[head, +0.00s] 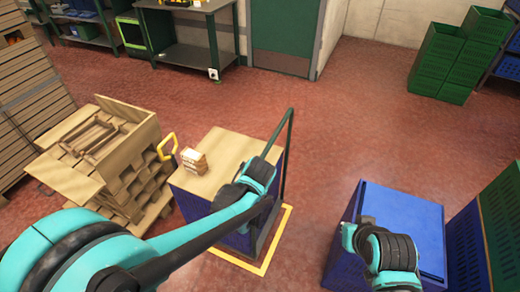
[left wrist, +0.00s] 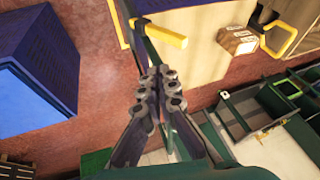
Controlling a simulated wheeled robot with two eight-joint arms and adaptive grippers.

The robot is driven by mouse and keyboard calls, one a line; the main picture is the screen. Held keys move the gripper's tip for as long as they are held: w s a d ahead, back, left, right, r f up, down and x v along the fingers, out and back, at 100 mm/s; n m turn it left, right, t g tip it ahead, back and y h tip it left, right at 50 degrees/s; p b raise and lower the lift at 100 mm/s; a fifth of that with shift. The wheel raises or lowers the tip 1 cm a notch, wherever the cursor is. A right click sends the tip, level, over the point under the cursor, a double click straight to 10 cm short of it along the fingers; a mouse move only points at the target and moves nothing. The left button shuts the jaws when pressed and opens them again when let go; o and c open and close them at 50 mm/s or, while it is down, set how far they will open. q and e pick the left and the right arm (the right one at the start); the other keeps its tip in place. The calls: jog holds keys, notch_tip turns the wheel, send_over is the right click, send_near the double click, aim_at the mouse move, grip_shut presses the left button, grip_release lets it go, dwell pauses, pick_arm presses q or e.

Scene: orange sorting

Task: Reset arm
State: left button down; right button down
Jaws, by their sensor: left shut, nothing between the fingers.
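My left arm reaches in from the left in the head view, its teal and black wrist over the right part of a wood-topped blue cart (head: 222,150). In the left wrist view my left gripper (left wrist: 160,76) is shut and empty, its dark fingers together. It is clear of the small carton on the cart top. My right gripper (head: 362,222) is over the blue box (head: 415,215) at the lower right of the head view. It shows only as a small dark part by the wrist, so its fingers cannot be made out.
The small carton (head: 194,161) sits on the cart top, near a yellow handle (head: 167,146). A dark green post (head: 285,150) rises by the cart. Wooden pallets (head: 150,185) stand left. Green crates (head: 440,65) stack at the back right. Red floor between is clear.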

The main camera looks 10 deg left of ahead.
pick_arm(q)
jog(key=s+a+r+n+t+h, duration=0.1)
jog(key=s+a+r, duration=0.3)
jog(key=s, duration=0.3)
jog(key=s+a+r+n+t+h, duration=0.1)
jog(key=s+a+r, duration=0.3)
jog(key=s, duration=0.3)
jog(key=shift+s, duration=0.15)
dwell(0.5)
